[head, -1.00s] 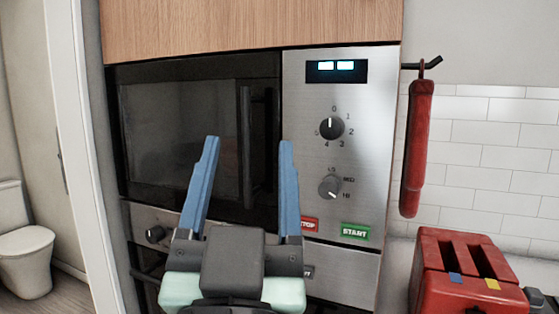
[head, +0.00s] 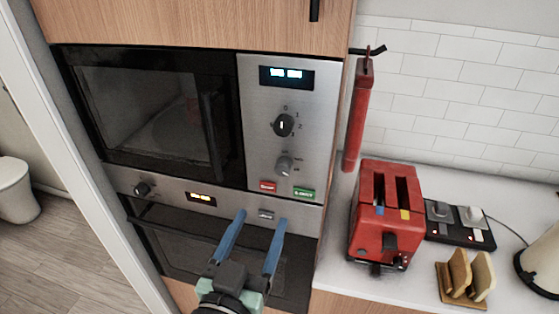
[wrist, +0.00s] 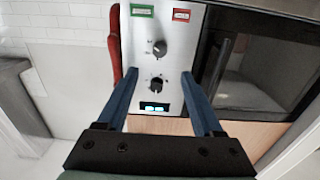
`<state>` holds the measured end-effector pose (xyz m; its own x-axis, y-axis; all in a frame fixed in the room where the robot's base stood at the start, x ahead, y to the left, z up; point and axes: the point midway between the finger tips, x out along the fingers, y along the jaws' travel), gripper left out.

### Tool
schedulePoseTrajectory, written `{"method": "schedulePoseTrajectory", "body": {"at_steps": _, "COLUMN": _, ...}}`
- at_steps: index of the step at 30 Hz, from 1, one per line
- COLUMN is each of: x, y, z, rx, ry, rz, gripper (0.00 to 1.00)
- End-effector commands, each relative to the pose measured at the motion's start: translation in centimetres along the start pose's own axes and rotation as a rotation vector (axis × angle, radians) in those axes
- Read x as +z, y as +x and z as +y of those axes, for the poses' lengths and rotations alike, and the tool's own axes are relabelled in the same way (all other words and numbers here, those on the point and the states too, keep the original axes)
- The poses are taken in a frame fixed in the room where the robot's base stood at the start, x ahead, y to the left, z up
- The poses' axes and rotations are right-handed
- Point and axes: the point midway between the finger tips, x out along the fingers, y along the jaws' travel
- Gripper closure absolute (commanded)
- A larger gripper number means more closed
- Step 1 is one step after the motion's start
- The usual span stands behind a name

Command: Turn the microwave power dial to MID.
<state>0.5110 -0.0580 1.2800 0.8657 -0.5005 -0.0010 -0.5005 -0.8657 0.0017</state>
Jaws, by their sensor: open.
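The microwave (head: 150,100) is built into a tall cabinet, its door shut. My gripper (head: 261,218) is open and empty, in front of and below the panel in the head view. In the wrist view the panel looks upside down, and the power dial (wrist: 159,48) shows beyond the fingertips (wrist: 158,74), apart from them.
A red stop button (head: 267,187) and a green START button (head: 304,194) lie under the power dial. An oven (head: 200,240) is below. A red hanging item (head: 358,115) is right of the panel. A red toaster (head: 385,215) and toast rack (head: 465,278) stand on the counter.

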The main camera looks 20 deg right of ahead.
Motion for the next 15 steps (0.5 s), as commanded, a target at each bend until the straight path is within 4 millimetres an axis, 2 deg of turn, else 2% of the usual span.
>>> {"method": "schedulePoseTrajectory", "body": {"at_steps": 15, "x": -0.5, "y": 8.9, "z": 0.1, "rx": 0.002, "ry": 0.001, "rz": 0.001, "gripper": 0.32}}
